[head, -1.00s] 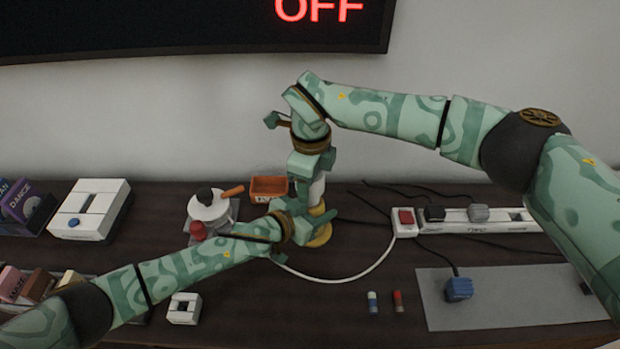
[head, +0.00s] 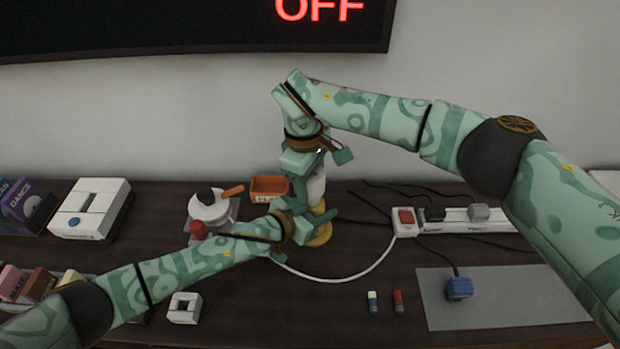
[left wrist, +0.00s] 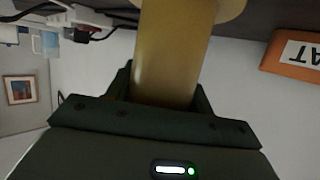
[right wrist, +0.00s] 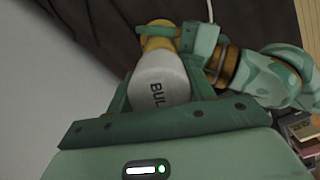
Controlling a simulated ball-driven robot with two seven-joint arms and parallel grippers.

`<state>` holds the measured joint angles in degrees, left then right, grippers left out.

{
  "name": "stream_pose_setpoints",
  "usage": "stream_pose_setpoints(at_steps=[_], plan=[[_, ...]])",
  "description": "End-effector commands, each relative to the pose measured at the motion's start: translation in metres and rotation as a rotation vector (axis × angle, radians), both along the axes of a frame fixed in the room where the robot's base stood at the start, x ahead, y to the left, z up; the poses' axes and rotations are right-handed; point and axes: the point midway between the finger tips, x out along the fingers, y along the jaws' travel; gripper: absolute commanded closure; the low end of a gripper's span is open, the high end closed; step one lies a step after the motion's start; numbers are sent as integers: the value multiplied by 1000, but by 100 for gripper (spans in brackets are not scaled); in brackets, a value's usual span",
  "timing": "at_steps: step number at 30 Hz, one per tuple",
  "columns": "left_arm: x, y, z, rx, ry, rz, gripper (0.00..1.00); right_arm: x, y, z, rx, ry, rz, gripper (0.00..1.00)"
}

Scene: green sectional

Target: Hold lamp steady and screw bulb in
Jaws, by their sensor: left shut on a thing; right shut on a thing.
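The yellow lamp (head: 321,236) stands upright on the dark desk, its round base showing beside my left gripper (head: 306,222). My left gripper is shut on the lamp's stem (left wrist: 172,50), which fills the jaws in the left wrist view. The white bulb (head: 317,186), lettered "BUL…" in the right wrist view (right wrist: 162,85), is above the lamp, in line with it. My right gripper (head: 303,172) comes from above and is shut on the bulb. The joint between bulb and lamp is partly hidden, so I cannot tell how deep the bulb sits.
A white cord (head: 372,262) runs from the lamp to a power strip (head: 470,219) at right. An orange box (head: 269,187) and a white pot (head: 209,206) stand close left. A grey mat (head: 495,303) lies front right. The wall screen (head: 190,25) reads "OFF".

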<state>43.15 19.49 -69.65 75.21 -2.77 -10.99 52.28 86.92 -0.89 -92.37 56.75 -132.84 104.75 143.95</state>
Motion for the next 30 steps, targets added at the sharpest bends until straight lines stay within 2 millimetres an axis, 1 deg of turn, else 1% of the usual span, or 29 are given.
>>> stream_pose_setpoints(at_steps=[1,3,8,9,10,11,20,23,30], plan=[[-2,-3,1,-3,-2,-8,100,2,-1,1,5,-10,-108,75],[-2,-4,1,-3,-2,-8,100,2,-1,1,10,-17,-244,75],[-2,-3,1,-5,-1,-8,100,2,-1,1,9,-19,-244,75],[-2,-3,1,-5,-1,-8,100,2,-1,1,9,-18,-244,36],[-2,-3,1,-5,-1,-8,100,2,-1,1,9,-18,-243,28],[-2,-3,1,-5,0,-6,100,2,-1,1,9,-18,-243,26],[0,-1,1,-4,0,-2,100,1,0,2,9,-15,-241,26],[0,-1,1,-4,0,-2,100,1,0,9,10,-15,-240,26],[0,-1,2,-4,0,-1,100,0,1,40,9,-15,-240,26]])
